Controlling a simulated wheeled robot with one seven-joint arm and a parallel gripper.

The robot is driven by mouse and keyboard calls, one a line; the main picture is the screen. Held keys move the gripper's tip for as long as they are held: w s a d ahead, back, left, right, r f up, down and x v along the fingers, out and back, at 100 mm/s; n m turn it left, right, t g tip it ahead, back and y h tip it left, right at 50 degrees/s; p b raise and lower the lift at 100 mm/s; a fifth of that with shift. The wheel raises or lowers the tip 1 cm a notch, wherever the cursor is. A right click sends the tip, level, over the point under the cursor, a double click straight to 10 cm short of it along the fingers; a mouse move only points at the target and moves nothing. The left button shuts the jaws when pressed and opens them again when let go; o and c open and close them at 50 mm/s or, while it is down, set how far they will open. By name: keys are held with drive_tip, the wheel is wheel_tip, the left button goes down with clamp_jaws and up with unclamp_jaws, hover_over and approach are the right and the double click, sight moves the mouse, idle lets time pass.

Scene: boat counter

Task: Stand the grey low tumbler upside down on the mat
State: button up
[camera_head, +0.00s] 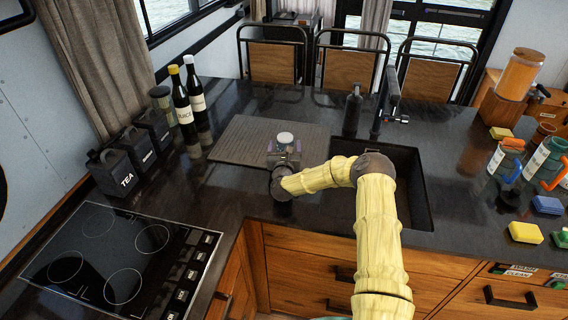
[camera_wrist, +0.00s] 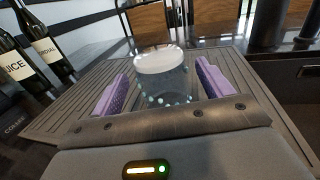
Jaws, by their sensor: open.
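The low tumbler (camera_head: 285,138) is a short, clear greyish glass with a pale round face on top. In the wrist view the tumbler (camera_wrist: 163,85) looks upright-axis, not tilted, and appears to stand on the mat. I cannot tell whether the pale face is its base or its mouth. The ridged dark grey mat (camera_head: 236,136) lies on the counter left of the sink; it also fills much of the wrist view (camera_wrist: 75,110). My gripper (camera_head: 284,152) is open over the mat. Its purple fingers (camera_wrist: 162,90) are on either side of the tumbler, with gaps visible. The tumbler's lower edge is partly hidden.
Two bottles (camera_head: 187,98) and black canisters (camera_head: 115,172) stand left of the mat. The sink (camera_head: 405,185) with a dark tap and soap bottle (camera_head: 352,108) is at the right. Mugs (camera_head: 543,158) and sponges (camera_head: 525,232) are far right. The mat's left part is clear.

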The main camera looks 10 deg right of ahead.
drive_tip(key=s+b, duration=0.1)
drive_tip(key=s, duration=0.2)
drive_tip(key=s+a, duration=0.1)
drive_tip(key=s, duration=0.2)
drive_tip(key=s+b, duration=0.1)
drive_tip(key=s, duration=0.2)
drive_tip(key=shift+s+a+b, duration=0.25)
drive_tip(key=shift+a+b, duration=0.1)
drive_tip(key=shift+a, duration=0.05)
